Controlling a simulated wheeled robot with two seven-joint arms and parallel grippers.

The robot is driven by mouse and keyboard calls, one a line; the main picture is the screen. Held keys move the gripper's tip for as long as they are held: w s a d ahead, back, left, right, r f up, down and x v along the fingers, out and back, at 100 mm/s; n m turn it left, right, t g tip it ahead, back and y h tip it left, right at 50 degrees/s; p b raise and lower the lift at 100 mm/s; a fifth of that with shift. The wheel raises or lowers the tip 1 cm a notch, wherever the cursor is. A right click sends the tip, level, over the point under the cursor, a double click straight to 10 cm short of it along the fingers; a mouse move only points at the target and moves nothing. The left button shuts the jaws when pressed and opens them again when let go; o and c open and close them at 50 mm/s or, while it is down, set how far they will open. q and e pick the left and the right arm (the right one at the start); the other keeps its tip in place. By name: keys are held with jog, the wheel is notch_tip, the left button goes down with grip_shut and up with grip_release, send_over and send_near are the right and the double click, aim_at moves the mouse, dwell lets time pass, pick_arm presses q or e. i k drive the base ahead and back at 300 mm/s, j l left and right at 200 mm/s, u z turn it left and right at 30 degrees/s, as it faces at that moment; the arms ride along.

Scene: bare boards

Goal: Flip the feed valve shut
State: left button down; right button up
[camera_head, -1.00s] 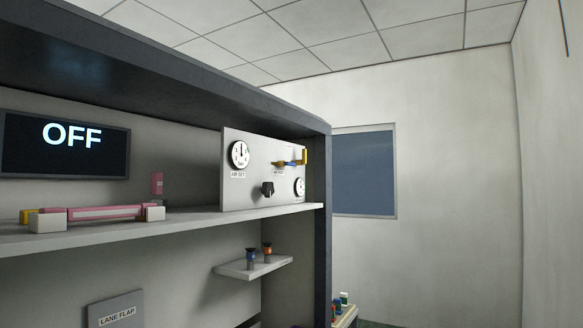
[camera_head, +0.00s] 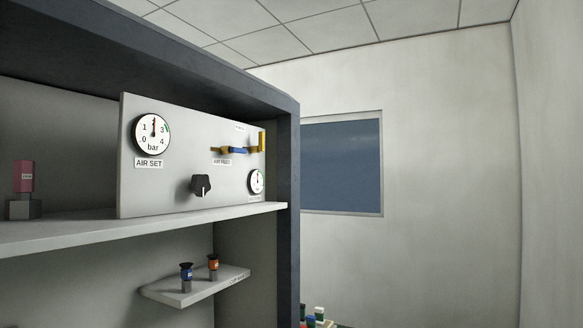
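The feed valve (camera_head: 237,150) is on the upper right of a light grey panel (camera_head: 170,185) that stands on the cabinet shelf. It has brass ends and a blue handle, which appears to lie along the roughly level pipe. A yellow upright piece (camera_head: 262,142) is at its right end. A label that seems to read AIR FEED sits below its left end. The AIR SET gauge (camera_head: 152,134) is at the panel's upper left. A black knob (camera_head: 201,185) is below the valve, and a smaller gauge (camera_head: 257,181) is at lower right. Neither gripper is in view.
The dark cabinet side post (camera_head: 288,215) stands just right of the panel, and the cabinet top overhangs it. A small lower shelf (camera_head: 205,286) holds a blue-topped and an orange-topped piece. A pink block (camera_head: 24,177) stands on the shelf at left. Open room lies to the right.

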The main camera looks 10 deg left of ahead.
aim_at(228, 149)
jog(key=i+j+z, duration=0.15)
jog(key=i+z, duration=0.3)
jog(key=i, duration=0.7)
